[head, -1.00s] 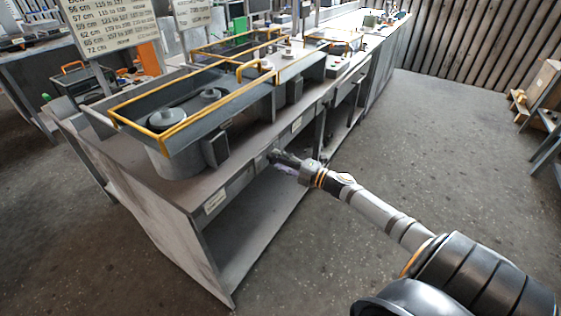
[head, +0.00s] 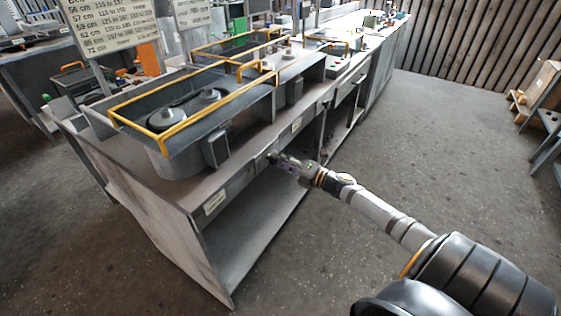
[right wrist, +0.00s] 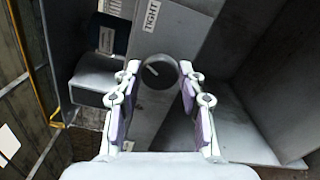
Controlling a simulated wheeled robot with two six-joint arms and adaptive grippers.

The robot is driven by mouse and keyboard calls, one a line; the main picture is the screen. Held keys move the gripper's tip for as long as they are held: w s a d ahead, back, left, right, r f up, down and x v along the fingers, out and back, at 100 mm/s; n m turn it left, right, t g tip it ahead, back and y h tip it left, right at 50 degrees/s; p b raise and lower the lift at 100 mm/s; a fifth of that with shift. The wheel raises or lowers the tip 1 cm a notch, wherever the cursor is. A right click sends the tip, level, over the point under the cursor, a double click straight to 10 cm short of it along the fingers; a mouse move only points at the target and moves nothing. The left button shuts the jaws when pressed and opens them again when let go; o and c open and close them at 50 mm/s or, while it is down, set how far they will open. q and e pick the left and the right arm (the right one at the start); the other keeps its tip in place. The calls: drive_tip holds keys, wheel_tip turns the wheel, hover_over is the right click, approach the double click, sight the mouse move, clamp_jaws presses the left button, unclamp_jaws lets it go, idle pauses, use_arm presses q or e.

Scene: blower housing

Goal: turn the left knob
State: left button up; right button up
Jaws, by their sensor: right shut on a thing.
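A dark round knob (right wrist: 160,82) with a short white pointer line shows in the right wrist view, on the grey front of the bench. My right gripper (right wrist: 160,68) has its two fingers on either side of the knob, shut on it. The pointer line lies slanted, from upper left to lower right. In the head view my right gripper (head: 273,158) meets the front edge of the bench, and its fingers cover the knob there. My left gripper is not in view.
A label (right wrist: 151,15) sits near the knob. The blower housing (head: 180,160) with a yellow-railed frame (head: 150,98) stands on the bench above the gripper. Under the bench top is an open shelf (head: 262,225). The floor (head: 440,130) to the right is clear.

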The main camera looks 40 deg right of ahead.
drive_tip(key=shift+f, duration=0.1)
drive_tip(key=o, duration=1.2)
drive_tip(key=v, duration=1.2)
drive_tip(key=shift+d, duration=0.15)
